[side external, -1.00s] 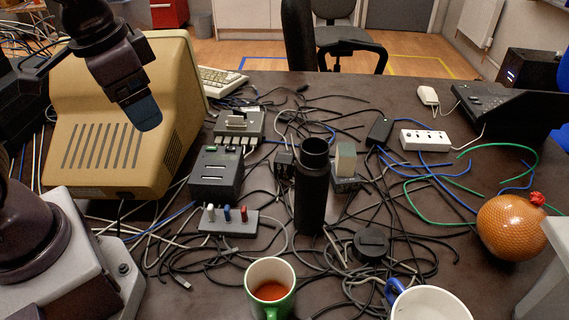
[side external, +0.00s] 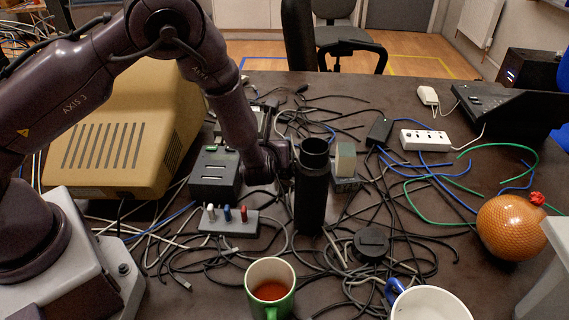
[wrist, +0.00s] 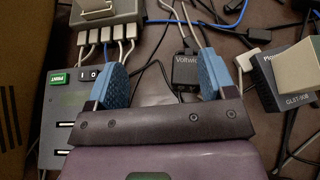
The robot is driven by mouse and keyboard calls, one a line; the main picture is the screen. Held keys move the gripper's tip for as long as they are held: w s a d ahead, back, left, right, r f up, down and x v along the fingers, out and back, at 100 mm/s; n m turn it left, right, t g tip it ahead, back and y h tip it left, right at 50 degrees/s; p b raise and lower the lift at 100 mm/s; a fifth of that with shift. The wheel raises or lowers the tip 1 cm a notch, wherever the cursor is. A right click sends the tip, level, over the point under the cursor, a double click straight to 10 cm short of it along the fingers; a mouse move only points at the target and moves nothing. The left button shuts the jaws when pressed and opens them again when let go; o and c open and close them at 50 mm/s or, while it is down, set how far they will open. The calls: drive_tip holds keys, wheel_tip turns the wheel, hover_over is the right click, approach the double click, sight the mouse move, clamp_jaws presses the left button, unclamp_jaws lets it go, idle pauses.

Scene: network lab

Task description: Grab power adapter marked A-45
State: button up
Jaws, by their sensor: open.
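My gripper (wrist: 162,76) is open, with two blue fingertips set wide apart. In the wrist view a small black adapter (wrist: 186,71) with partly readable lettering starting "Voltw" lies ahead, between the fingers and nearer the right one. No A-45 mark is readable. A dark block (wrist: 266,88) marked GLST-90B stands to the right of the right finger. In the side view another black adapter-like block (side external: 379,130) lies right of centre on the cables. In that view my fingers are hidden behind my wrist and the black cylinder.
A tall black cylinder (side external: 312,190) stands close to my wrist. A dark switch box (side external: 214,173) is on the left. Tangled cables (side external: 420,225) cover the table. A green mug (side external: 284,301) and a white mug (side external: 432,305) stand in front.

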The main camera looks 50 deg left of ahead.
drive_tip(key=w+d+m+t+h, duration=0.1)
drive_tip(key=w+d+m+t, duration=0.1)
hover_over(282, 179)
wheel_tip(282, 179, down, 3)
drive_tip(key=shift+f, duration=0.2)
wheel_tip(282, 179, down, 3)
drive_tip(key=shift+r, duration=0.2)
drive_tip(key=shift+x, duration=1.1)
drive_tip(key=shift+w+a+f, duration=0.2)
drive_tip(key=shift+w+f, duration=0.05)
drive_tip(key=shift+w, duration=0.05)
drive_tip(key=c, duration=1)
drive_tip(key=shift+c, duration=0.4)
drive_tip(key=shift+r, duration=0.15)
